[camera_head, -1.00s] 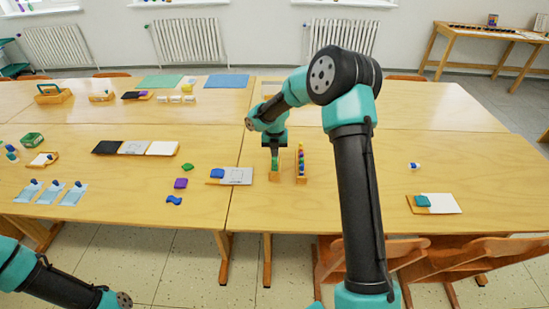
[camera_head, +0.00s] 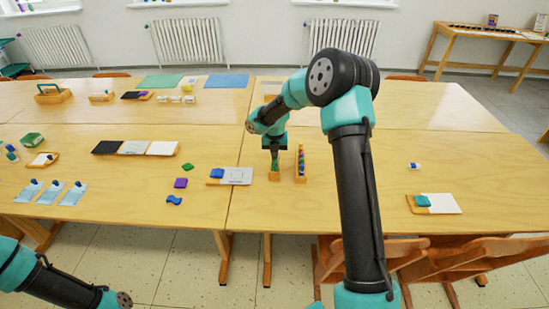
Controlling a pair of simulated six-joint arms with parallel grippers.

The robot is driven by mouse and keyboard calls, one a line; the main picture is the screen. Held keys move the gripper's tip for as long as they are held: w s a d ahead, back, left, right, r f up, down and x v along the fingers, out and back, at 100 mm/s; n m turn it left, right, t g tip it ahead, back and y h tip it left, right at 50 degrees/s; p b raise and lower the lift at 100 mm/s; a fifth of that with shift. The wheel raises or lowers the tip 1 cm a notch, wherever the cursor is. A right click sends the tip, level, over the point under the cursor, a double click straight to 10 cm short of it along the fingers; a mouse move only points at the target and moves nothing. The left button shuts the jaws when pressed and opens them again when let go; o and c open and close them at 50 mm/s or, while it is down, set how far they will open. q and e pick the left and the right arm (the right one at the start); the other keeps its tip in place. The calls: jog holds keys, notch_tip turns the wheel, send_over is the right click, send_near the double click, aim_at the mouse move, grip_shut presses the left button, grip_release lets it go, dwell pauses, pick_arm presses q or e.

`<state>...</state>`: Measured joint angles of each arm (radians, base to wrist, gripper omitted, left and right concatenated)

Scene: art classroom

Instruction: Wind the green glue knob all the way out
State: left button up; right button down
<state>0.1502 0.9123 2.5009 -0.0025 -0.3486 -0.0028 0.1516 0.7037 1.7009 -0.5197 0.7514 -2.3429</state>
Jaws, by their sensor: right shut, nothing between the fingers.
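My right gripper (camera_head: 274,158) points straight down over a small wooden stand (camera_head: 274,177) at the front middle of the tables. It is shut with nothing between its fingers. A small green part (camera_head: 275,166), perhaps the green glue knob, shows just under the fingertips. Whether they touch it is too small to tell. Beside it on the right is a narrow wooden rack (camera_head: 301,179) with several coloured pieces. My left arm shows low at the left, but its gripper is out of the picture.
A grey-white board with a blue piece (camera_head: 217,173) lies left of the stand. Green (camera_head: 187,167), purple (camera_head: 180,183) and blue (camera_head: 174,200) pieces lie further left. A small white and blue item (camera_head: 414,166) and a white card (camera_head: 443,203) lie right.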

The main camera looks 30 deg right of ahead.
jog(key=shift+r, duration=0.45)
dwell(0.4)
jog(key=shift+c, duration=0.4)
grip_release()
dwell(0.4)
dwell(0.5)
